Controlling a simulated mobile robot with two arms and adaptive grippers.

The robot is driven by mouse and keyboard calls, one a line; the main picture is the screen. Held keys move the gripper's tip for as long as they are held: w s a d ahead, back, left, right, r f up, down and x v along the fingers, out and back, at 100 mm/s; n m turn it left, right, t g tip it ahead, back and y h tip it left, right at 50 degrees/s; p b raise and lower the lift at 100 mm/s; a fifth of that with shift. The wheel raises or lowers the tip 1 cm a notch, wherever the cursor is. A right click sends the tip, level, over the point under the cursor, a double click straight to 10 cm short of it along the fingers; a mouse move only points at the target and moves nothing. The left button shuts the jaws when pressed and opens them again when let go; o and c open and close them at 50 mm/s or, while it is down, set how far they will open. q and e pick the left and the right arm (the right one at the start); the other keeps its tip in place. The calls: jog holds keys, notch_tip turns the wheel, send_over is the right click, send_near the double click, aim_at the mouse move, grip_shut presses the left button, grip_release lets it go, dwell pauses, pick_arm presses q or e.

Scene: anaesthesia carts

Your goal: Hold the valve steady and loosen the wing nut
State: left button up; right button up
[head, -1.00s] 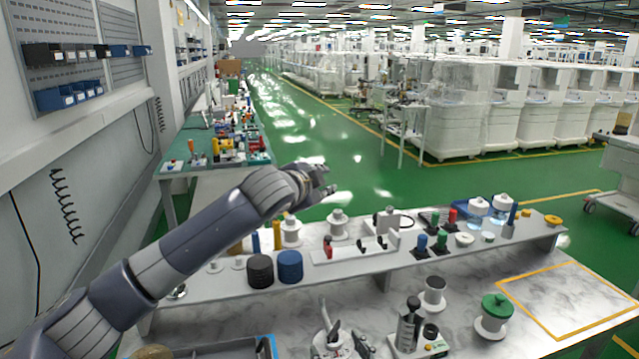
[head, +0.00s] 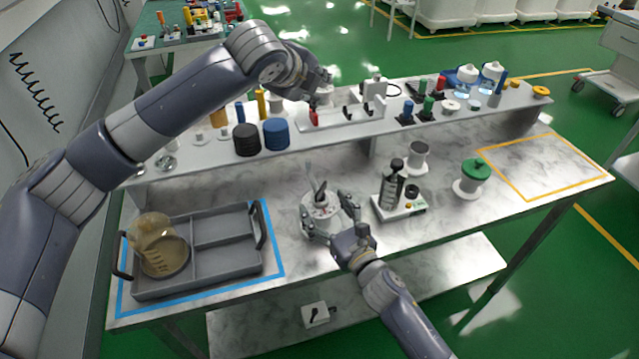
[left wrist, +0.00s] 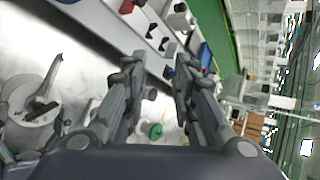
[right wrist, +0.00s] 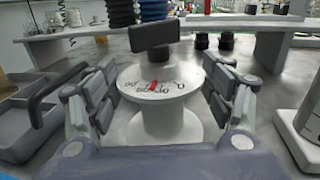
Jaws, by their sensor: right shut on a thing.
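The valve (head: 317,207) is a white spool-shaped body with a round dial on top, upright on the marble bench. In the right wrist view the valve (right wrist: 163,125) shows red and black dial markings. A dark flat bar on a short stem, seemingly the wing nut (right wrist: 155,36), stands on top. My right gripper (head: 328,216) is shut on the valve, a finger on each side. My left gripper (head: 318,90) is open and empty, raised above the rear shelf. The left wrist view shows its fingers apart, with the valve (left wrist: 30,103) off to the left.
A grey tray (head: 222,268) with a tan-filled jar (head: 158,245) lies left of the valve. A device with a black column (head: 392,190) and a green-lidded spool (head: 472,175) stand to the right. The raised shelf (head: 340,134) holds several items. The yellow-outlined area (head: 545,168) is bare.

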pick_arm(q)
jog(key=s+f+m+g, duration=0.3)
jog(key=s+f+m, duration=0.2)
jog(key=s+m, duration=0.25)
jog(key=m+g+y, duration=0.2)
jog(key=m+g, duration=0.1)
jog(key=m, duration=0.5)
send_near(319, 190)
jog(key=x, duration=0.9)
jog(key=shift+w+d+r, duration=0.1)
jog(key=shift+w+d, duration=0.05)
jog(key=shift+w, duration=0.05)
jog(key=shift+c, duration=0.6)
grip_shut()
